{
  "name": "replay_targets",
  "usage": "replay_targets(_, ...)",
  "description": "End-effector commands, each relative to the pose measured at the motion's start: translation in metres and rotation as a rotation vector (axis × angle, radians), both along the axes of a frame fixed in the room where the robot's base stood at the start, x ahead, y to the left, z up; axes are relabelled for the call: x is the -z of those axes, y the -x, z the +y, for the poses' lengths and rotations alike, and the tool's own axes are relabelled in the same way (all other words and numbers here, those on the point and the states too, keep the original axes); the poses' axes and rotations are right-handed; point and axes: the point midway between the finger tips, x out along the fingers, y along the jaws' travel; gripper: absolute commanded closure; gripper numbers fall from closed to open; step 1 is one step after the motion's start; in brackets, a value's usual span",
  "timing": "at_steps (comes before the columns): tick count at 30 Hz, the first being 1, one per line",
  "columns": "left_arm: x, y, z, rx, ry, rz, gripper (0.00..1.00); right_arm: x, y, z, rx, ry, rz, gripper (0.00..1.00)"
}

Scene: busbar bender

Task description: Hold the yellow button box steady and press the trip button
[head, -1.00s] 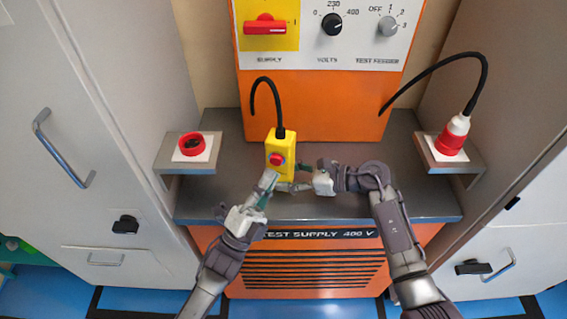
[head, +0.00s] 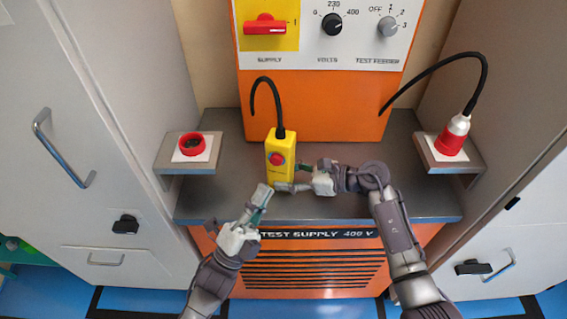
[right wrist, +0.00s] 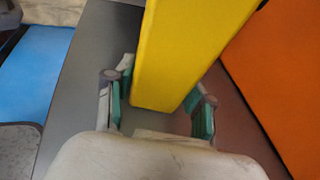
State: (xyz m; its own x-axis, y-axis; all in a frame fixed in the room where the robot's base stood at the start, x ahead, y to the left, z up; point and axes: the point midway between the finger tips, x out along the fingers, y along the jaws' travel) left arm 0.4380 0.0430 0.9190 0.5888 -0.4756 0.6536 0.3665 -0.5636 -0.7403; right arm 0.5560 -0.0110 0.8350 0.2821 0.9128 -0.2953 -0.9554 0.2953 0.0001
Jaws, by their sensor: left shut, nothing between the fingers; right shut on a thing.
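The yellow button box (head: 281,166) stands upright on the grey bench top, with a black cable from its top and a red trip button (head: 277,158) on its front face. My right gripper (head: 297,178) is shut on the lower part of the box from the right; in the right wrist view its green-padded fingers (right wrist: 160,105) lie on either side of the yellow box (right wrist: 185,50). My left gripper (head: 267,190) is shut and empty, in front of and below the button, apart from it. The button is not visible in the right wrist view.
The orange test supply cabinet (head: 310,105) rises behind the grey bench (head: 350,215). A red socket (head: 192,144) sits on the left shelf, and a red and white plug (head: 454,135) with a black cable stands on the right shelf. Grey cabinets flank both sides.

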Motion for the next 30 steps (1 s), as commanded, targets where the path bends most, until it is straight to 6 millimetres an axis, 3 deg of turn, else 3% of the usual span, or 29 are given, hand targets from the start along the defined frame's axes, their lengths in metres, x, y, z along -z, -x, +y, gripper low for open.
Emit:
replay_targets(3,0.000,0.000,0.000,0.000,0.000,0.000,1.00,0.001,0.001,0.000,0.000,0.001,0.003,0.66)
replay_targets(4,0.000,0.000,0.000,0.000,0.000,0.000,1.00,0.001,0.001,0.000,0.000,0.001,0.003,0.41)
replay_targets(9,0.000,0.000,0.000,0.000,0.000,0.000,1.00,0.001,0.000,0.000,-0.001,0.001,0.001,0.17)
replay_targets(20,0.000,0.000,0.000,0.000,0.000,0.000,1.00,-0.001,0.001,-0.004,0.001,0.002,0.000,0.17)
replay_targets(30,0.000,0.000,0.000,0.000,0.000,0.000,1.00,-0.018,0.019,-0.062,0.001,0.006,0.001,0.17)
